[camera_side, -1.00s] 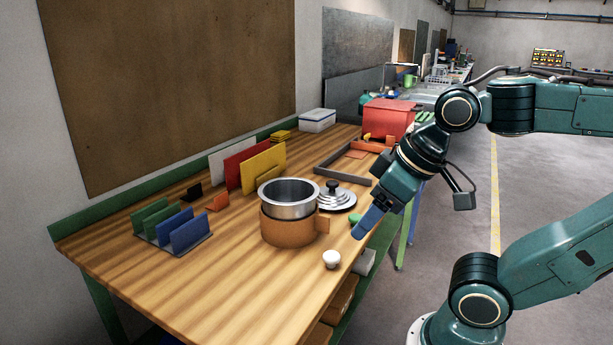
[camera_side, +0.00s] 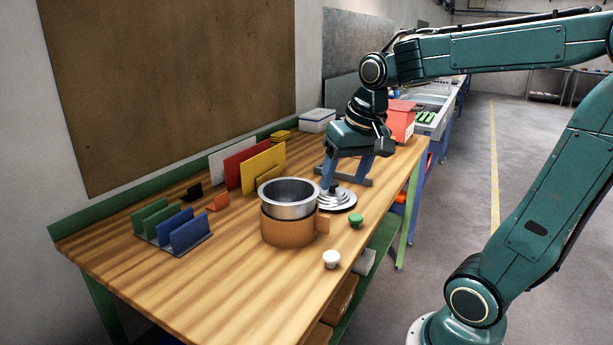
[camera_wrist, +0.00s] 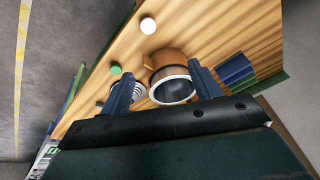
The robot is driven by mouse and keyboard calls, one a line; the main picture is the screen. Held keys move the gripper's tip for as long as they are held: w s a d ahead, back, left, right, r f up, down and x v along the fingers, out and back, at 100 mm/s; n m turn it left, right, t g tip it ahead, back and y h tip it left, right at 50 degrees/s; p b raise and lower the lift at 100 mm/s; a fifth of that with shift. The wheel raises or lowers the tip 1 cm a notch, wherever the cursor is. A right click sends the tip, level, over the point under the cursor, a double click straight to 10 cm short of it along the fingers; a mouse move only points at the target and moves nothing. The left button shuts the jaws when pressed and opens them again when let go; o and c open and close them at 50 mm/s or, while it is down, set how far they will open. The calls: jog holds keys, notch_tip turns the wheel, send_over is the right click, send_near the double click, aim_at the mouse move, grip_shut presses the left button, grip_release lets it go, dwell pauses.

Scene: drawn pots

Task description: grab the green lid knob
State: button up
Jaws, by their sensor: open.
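The green lid knob (camera_side: 355,220) stands loose on the wooden table near its right edge, just in front of the stacked metal lids (camera_side: 337,202). In the wrist view the green knob (camera_wrist: 116,69) lies outside the fingers, beyond the left fingertip. My gripper (camera_side: 345,183) is open and points down, above and behind the lids, farther back than the green knob. Its blue fingers partly hide the lid stack. In the wrist view my gripper (camera_wrist: 161,72) has the pot's rim between its fingers in the picture. It holds nothing.
A steel pot (camera_side: 288,203) sits in a brown holder (camera_side: 287,231) left of the green knob. A white knob (camera_side: 331,259) stands nearer the front. Colored boards (camera_side: 263,170) and a blue-green rack (camera_side: 172,238) are at left. The front left table is clear.

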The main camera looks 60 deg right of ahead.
jog(key=w+d+f+m+g, duration=0.1)
jog(key=d+f+m, duration=0.1)
jog(key=d, duration=0.5)
jog(key=w+d+f+m+g, duration=0.1)
jog(key=d+f+m, duration=0.2)
jog(key=d, duration=0.4)
jog(key=w+d+f+m+y, duration=0.1)
jog(key=w+d+f+m, duration=0.1)
jog(key=d+m, duration=0.2)
jog(key=d, duration=0.3)
jog(key=shift+d+f+g, duration=0.25)
jog(key=shift+f+g, duration=0.15)
jog(key=shift+f, duration=0.15)
send_over(356, 216)
jog(key=shift+s+f, duration=0.2)
jog(key=shift+f, duration=3.95)
jog(key=shift+w+f, duration=0.2)
jog(key=shift+f, duration=2.4)
